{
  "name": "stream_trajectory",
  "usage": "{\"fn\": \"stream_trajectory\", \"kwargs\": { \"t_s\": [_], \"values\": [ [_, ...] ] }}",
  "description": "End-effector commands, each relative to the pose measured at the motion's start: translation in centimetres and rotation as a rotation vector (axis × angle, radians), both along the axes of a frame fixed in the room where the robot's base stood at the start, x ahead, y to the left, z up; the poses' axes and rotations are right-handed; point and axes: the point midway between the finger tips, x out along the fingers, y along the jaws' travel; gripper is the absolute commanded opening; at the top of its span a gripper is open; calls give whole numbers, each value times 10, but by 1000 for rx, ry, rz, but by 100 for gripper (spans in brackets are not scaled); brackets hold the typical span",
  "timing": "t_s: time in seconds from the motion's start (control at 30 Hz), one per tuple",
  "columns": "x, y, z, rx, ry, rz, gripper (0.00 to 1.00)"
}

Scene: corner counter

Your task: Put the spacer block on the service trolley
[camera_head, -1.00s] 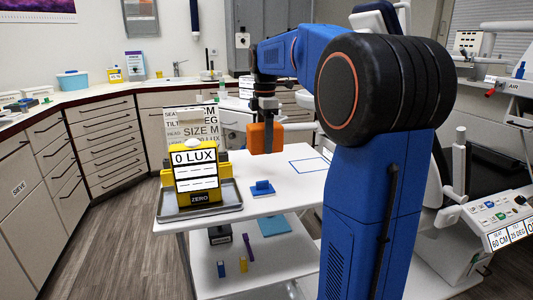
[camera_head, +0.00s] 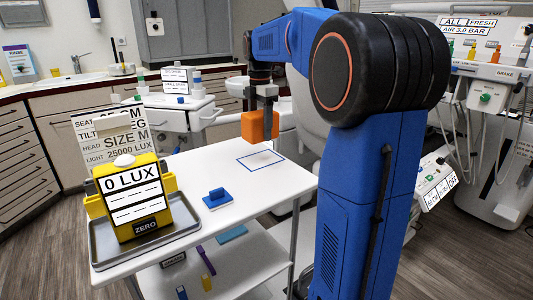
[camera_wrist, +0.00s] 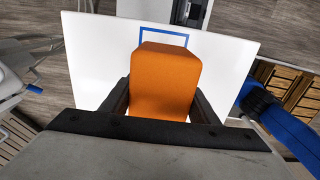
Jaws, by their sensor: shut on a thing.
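The spacer block is an orange block (camera_head: 259,125) that hangs upright below my gripper (camera_head: 262,106). My gripper is shut on it, with one dark finger on each side in the wrist view (camera_wrist: 163,100). The block (camera_wrist: 166,75) fills the middle of that view. The white service trolley (camera_head: 190,175) stands below. Its top carries a blue rectangle outline (camera_head: 261,161), bare inside. In the head view the block is above the top near this outline. In the wrist view it covers the outline's near part. The block appears held above the top, not resting on it.
A yellow light meter (camera_head: 133,197) stands in a grey tray (camera_head: 98,248) at the trolley's left. A small blue handled piece (camera_head: 217,198) lies on the top. Small items lie on the lower shelf. A sign board (camera_head: 110,138) stands behind the meter.

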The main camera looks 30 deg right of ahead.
Motion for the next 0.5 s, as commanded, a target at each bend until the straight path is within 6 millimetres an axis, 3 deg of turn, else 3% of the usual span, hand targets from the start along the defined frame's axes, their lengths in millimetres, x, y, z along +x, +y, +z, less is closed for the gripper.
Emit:
{"fn": "stream_trajectory", "kwargs": {
  "t_s": [0.2, 0.5],
  "values": [
    [0, 0, -33, 0, 1, -1, 31],
    [0, 0, -56, 0, 1, -1, 31]
  ]
}}
